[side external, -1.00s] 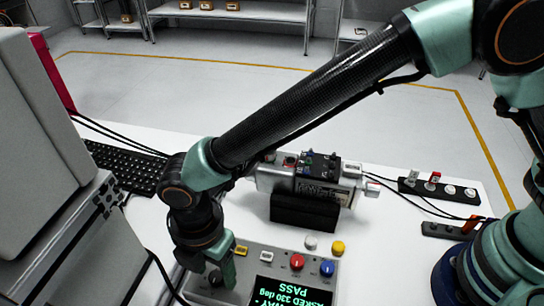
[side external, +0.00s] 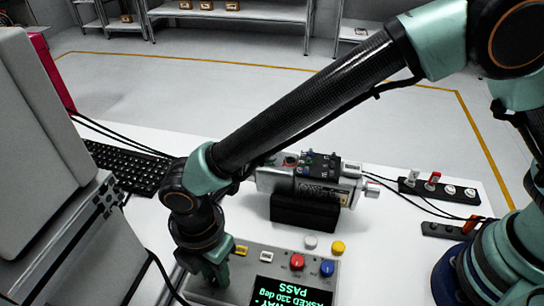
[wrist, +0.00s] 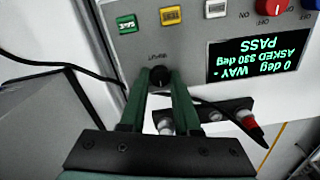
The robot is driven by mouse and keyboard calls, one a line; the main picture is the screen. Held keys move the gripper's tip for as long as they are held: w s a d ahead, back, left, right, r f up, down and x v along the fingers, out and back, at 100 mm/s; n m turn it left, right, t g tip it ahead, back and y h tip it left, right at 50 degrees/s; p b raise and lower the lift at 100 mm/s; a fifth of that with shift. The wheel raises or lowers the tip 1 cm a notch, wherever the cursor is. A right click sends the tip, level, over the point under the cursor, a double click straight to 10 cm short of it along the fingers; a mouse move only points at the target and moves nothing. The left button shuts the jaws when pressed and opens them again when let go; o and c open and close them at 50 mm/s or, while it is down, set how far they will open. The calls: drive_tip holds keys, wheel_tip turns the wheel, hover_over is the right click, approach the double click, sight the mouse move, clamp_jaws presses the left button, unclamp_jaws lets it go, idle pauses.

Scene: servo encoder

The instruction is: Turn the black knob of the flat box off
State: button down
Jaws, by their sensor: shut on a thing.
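The flat grey box (side external: 262,256) lies on the white table at the bottom of the side view, and its panel fills the top of the wrist view (wrist: 130,45). The black knob (wrist: 159,75) stands at the panel's edge in the wrist view. My gripper (wrist: 160,80) is shut on this knob, with one green finger on each side. In the side view my gripper (side external: 216,272) points down at the box's left end and hides the knob. The box's dark screen (side external: 292,290) shows green, upside-down text; in the wrist view it reads "ASKED 330 deg" and "PASS".
A red knob (side external: 297,262) and a blue knob (side external: 327,268) sit on the same panel, with yellow and white buttons nearby. A metal device on a black block (side external: 305,210) stands behind the box. A keyboard (side external: 125,167) and loose cables lie at the left.

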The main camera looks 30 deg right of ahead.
drive_tip(key=m, duration=0.3)
drive_tip(key=shift+r+m, duration=0.1)
drive_tip(key=shift+m, duration=2.3)
drive_tip(key=c, duration=0.6)
unclamp_jaws()
wheel_tip(320, 180, up, 12)
drive_tip(key=shift+r, duration=0.1)
